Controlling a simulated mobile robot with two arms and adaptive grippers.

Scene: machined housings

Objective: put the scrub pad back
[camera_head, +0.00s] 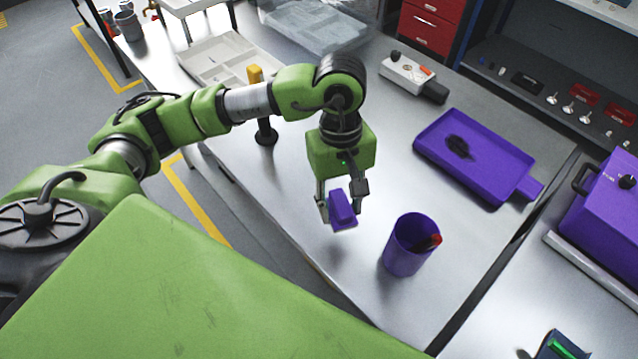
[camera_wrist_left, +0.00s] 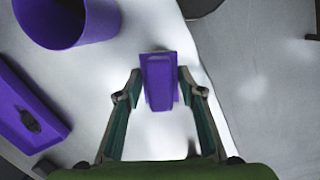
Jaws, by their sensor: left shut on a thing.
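A small purple block, the scrub pad (camera_head: 341,210), is between the fingers of my left gripper (camera_head: 341,204). The gripper is shut on it and points down, with the pad apparently a little above the metal table. In the left wrist view the pad (camera_wrist_left: 159,82) sits between the two fingertips (camera_wrist_left: 158,90). A purple tray (camera_head: 490,165) with a handle and a dark patch lies to the right; its edge also shows in the left wrist view (camera_wrist_left: 25,105). My right gripper is not in view.
A purple cup (camera_head: 402,248) with a red-tipped item stands just right of the gripper. A black stand with a yellow top (camera_head: 265,132) is behind the arm. A grey device (camera_head: 408,75), a pale divided tray (camera_head: 222,62) and a purple box (camera_head: 610,215) are farther off.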

